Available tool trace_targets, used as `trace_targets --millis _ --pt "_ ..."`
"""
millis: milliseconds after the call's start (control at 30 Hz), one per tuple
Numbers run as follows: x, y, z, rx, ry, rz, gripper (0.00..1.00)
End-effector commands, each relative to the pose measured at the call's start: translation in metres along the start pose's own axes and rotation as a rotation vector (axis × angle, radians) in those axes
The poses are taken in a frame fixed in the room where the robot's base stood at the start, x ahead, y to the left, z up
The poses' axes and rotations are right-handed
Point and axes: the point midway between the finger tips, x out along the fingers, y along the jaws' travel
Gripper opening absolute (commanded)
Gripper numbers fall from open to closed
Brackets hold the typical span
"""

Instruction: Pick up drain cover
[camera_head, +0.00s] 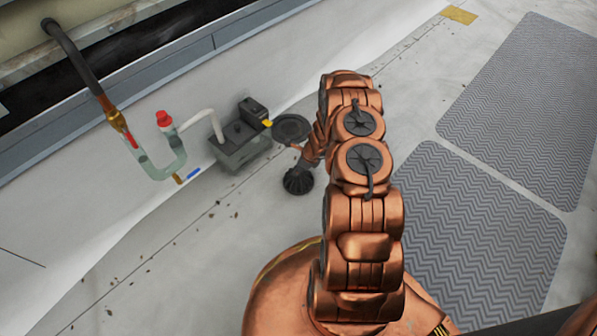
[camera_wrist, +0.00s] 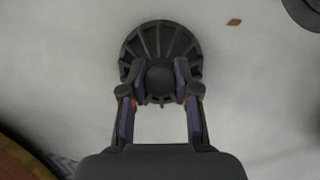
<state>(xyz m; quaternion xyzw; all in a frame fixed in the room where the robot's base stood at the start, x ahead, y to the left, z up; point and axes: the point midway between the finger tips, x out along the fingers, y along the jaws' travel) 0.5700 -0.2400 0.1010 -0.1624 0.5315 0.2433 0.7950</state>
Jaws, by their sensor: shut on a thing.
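The drain cover (camera_head: 297,182) is a dark, ribbed dome beside my arm's end in the head view. In the wrist view the drain cover (camera_wrist: 161,35) lies between the tips of my gripper (camera_wrist: 160,82). Both fingers press against the central hub of the cover, and the gripper is shut on it. Pale roof surface surrounds the cover; I cannot tell whether it touches the roof or hangs just above it. In the head view the fingers are small and mostly hidden by my wrist.
A dark round dish (camera_head: 291,128) lies just behind the cover. A grey pump box (camera_head: 240,143) and a clear U-shaped trap (camera_head: 160,160) stand to the left by the wall. Grey patterned mats (camera_head: 480,240) cover the right. Small leaves (camera_wrist: 234,22) are scattered about.

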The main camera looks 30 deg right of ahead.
Motion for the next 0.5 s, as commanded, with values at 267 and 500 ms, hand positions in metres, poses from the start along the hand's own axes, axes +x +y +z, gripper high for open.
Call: trace_targets --millis 267,500 --pt "-0.032 0.005 0.009 0.003 0.000 0.000 0.00" --pt "-0.039 0.025 -0.004 0.003 0.000 -0.001 0.00"
